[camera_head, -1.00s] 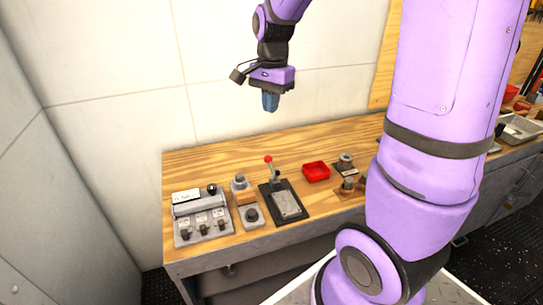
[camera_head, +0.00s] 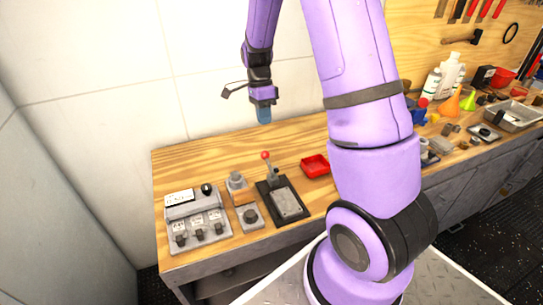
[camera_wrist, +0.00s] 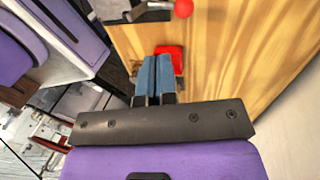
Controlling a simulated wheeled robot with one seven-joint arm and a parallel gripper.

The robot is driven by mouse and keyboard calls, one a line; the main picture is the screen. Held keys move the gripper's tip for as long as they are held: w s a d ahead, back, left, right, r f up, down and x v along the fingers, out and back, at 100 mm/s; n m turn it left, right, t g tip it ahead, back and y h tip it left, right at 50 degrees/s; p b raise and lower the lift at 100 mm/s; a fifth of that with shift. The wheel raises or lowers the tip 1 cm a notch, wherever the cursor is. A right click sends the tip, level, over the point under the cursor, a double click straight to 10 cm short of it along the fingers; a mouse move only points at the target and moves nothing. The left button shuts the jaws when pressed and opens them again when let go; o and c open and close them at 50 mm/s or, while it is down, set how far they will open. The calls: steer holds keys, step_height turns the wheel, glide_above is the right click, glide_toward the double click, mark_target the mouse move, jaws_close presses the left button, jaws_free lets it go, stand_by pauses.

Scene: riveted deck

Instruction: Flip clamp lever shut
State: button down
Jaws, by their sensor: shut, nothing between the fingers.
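The clamp is a dark base plate (camera_head: 287,203) with a light metal block on the wooden bench. Its lever (camera_head: 271,171) stands upright at the back of the plate and ends in a red ball knob (camera_head: 265,155). The knob also shows at the top of the wrist view (camera_wrist: 183,8), with part of the grey lever beside it. My gripper (camera_head: 264,116) is above the bench, behind and above the lever, pointing down and touching nothing. In the wrist view its two blue fingers (camera_wrist: 153,78) are together with nothing between them.
A red tray (camera_head: 315,166) lies right of the clamp. A grey switch box (camera_head: 197,222) and small grey blocks (camera_head: 248,215) stand left of it. Bottles (camera_head: 446,78) and funnels crowd the bench's far right. A wall rises behind.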

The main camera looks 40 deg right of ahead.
steer(key=shift+f, duration=0.1)
glide_toward(271, 169)
step_height(271, 169, down, 2)
steer(key=shift+d+f, duration=0.1)
steer(key=shift+f, duration=0.05)
steer(key=s, duration=0.1)
steer(key=s+a+f, duration=0.1)
steer(key=shift+s+f, duration=0.1)
steer(key=shift+s, duration=0.25)
steer(key=shift+s+a+f, duration=0.1)
steer(key=shift+s+f, duration=0.05)
steer(key=shift+s, duration=0.35)
